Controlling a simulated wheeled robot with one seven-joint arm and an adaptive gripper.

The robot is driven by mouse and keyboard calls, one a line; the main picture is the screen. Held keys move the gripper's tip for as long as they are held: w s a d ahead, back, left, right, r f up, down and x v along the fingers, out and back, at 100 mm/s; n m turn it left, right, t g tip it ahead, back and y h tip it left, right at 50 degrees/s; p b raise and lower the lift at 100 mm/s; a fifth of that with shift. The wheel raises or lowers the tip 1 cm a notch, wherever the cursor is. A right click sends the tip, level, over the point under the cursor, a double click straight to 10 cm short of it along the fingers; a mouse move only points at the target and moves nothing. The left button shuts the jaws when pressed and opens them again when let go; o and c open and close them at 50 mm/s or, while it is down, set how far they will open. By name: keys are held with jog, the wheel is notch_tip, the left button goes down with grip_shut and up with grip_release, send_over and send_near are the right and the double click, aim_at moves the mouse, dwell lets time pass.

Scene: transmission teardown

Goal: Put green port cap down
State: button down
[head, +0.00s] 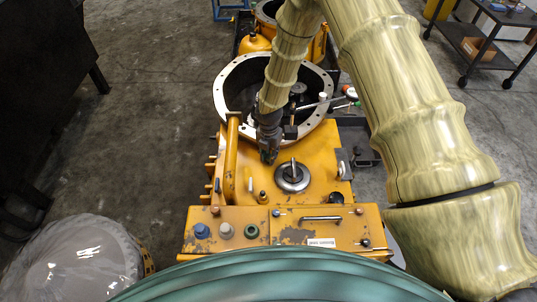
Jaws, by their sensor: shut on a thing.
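My gripper (269,152) hangs over the far part of the yellow transmission housing (320,172), near the edge of the large round opening. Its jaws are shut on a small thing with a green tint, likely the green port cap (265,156). The cap is mostly hidden by the fingers, and I cannot tell whether it touches the housing. On the housing's front panel, a green ring-shaped fitting (251,231) sits beside a pale cap (225,230) and a blue cap (201,230).
A round metal disc with an upright stem (292,176) stands right of and nearer than my gripper. A yellow pipe (231,165) runs along the left. The bell opening's rim (222,100) lies beyond. A wrapped drum (75,265) stands at lower left.

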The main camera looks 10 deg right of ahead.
aim_at(269, 156)
jog(key=c, duration=1.3)
grip_release()
jog(key=shift+f, duration=0.1)
jog(key=shift+o, duration=0.2)
notch_tip(269, 156, up, 12)
jog(key=p, duration=0.1)
jog(key=shift+p, duration=0.35)
